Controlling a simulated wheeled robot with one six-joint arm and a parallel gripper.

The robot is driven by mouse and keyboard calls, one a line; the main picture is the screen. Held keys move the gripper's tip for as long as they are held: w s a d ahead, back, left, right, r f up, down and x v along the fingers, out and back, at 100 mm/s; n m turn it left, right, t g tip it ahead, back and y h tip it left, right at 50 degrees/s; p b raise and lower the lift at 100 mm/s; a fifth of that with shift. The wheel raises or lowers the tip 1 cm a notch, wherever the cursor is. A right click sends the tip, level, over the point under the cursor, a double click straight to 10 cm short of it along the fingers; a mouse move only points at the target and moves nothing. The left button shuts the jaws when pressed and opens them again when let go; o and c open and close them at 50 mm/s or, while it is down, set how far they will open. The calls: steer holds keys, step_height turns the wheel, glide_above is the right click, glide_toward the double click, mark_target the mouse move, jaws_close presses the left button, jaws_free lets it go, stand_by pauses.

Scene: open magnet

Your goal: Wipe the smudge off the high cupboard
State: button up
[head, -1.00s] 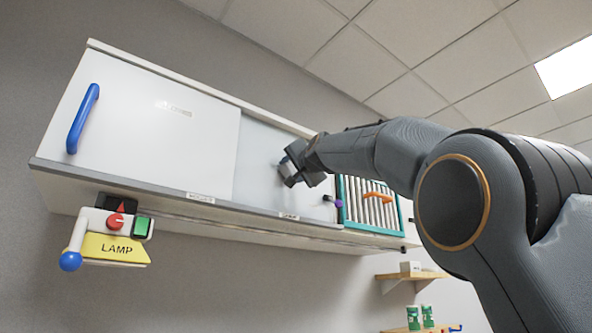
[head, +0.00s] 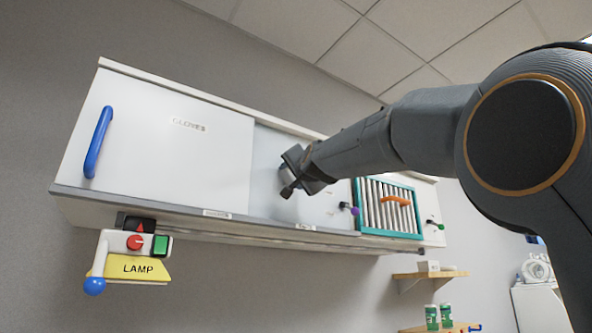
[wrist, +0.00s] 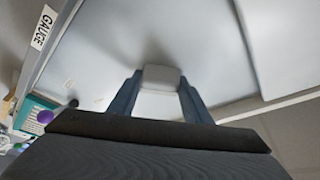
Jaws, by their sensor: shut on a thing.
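The high cupboard (head: 135,160) is long and white, mounted on the wall, with a blue handle and a GLOVES label on its left panel. My gripper (head: 290,172) is at the recessed panel (head: 262,165) right of that panel. In the wrist view my gripper (wrist: 158,88) is shut on a pale grey pad (wrist: 161,75), close to the white panel (wrist: 205,45). I cannot tell whether the pad touches it. A soft grey patch lies just beyond the pad; I cannot tell whether it is the smudge or a shadow.
A lamp control box (head: 133,244) hangs below the cupboard at left. A wooden shelf (head: 430,274) is lower right.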

steer(key=shift+a, duration=0.15)
steer(key=shift+r+p, duration=0.45)
steer(key=shift+p, duration=0.05)
steer(key=shift+w+d+f+b, duration=0.2)
steer(key=shift+w+d+b, duration=0.25)
steer(key=shift+b, duration=0.6)
steer(key=d+b, duration=0.1)
steer(key=w+d+b, duration=0.1)
steer(key=b, duration=0.1)
steer(key=shift+d, duration=0.15)
steer(key=w+d+b, duration=0.2)
steer(key=w+d, duration=0.2)
steer(key=d, duration=0.2)
steer(key=shift+w+d+r, duration=0.15)
steer(key=shift+w, duration=0.05)
steer(key=shift+b, duration=0.3)
steer(key=s+d+b, duration=0.3)
steer(key=s+b, duration=0.1)
steer(key=s, duration=0.1)
steer(key=shift+d, duration=0.2)
